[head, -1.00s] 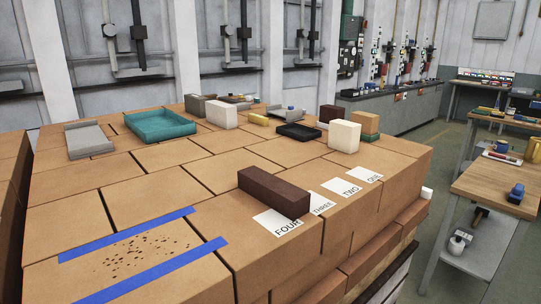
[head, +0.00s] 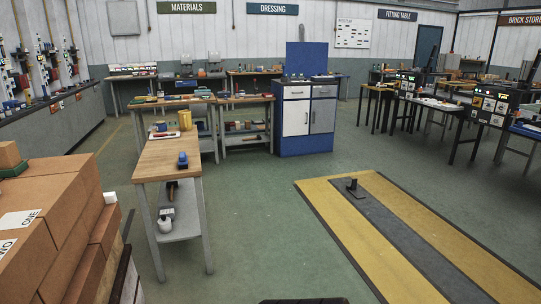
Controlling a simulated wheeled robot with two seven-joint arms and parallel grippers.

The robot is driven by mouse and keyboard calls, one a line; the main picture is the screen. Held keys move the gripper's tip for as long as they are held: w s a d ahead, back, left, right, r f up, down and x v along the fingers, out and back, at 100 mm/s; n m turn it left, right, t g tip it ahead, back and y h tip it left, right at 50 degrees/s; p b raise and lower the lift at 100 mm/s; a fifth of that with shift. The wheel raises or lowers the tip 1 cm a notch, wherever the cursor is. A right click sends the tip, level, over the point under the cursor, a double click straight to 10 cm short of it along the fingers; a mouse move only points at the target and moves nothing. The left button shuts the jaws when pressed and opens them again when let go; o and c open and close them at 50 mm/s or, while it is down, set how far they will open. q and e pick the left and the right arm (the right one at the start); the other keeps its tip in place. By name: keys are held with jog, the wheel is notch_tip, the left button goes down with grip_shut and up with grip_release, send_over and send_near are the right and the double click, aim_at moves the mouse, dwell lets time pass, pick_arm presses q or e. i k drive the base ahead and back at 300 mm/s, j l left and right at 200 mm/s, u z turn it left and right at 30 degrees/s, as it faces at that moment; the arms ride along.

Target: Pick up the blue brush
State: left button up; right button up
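A small blue item (head: 183,159) lies on the near part of the wooden bench top (head: 166,150). It may be the blue brush, but it is too small to tell for sure. Another small bluish item (head: 161,126) lies farther back on the same bench, beside a yellow item (head: 185,120). Neither of my grippers is in view.
The stack of large brown blocks (head: 62,215) stands at the left edge. A white object (head: 165,222) sits on the bench's lower shelf (head: 178,222). A blue cabinet (head: 307,118) stands behind. Green floor (head: 250,220) is open right of the bench, beside a yellow-bordered strip (head: 420,255).

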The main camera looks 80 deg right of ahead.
aim_at(184, 159)
jog(key=z, duration=1.85)
jog(key=u, duration=2.05)
jog(key=z, duration=2.1)
jog(key=i+u, duration=0.1)
jog(key=u, duration=0.5)
jog(key=i+l+u, duration=0.4)
jog(key=l, duration=0.2)
jog(key=i+l+u, duration=0.2)
jog(key=l, duration=0.15)
jog(key=i+l+u, duration=0.15)
jog(key=l, duration=0.2)
